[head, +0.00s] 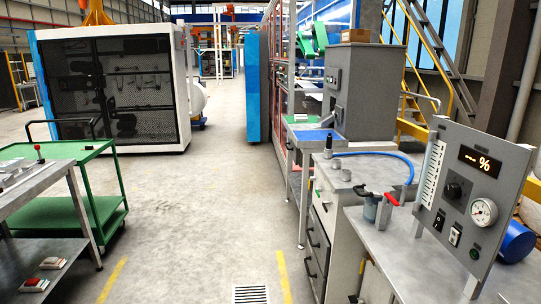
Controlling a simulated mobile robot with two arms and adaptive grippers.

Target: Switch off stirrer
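A grey control panel (491,186) stands tilted on the bench at the right. I cannot read which control belongs to the stirrer, and I cannot make out a stirrer itself. Neither of my grippers is in view.
A green cart (65,205) and a metal table (35,240) stand left. The concrete aisle (200,220) between is clear, with a floor grate (250,294).

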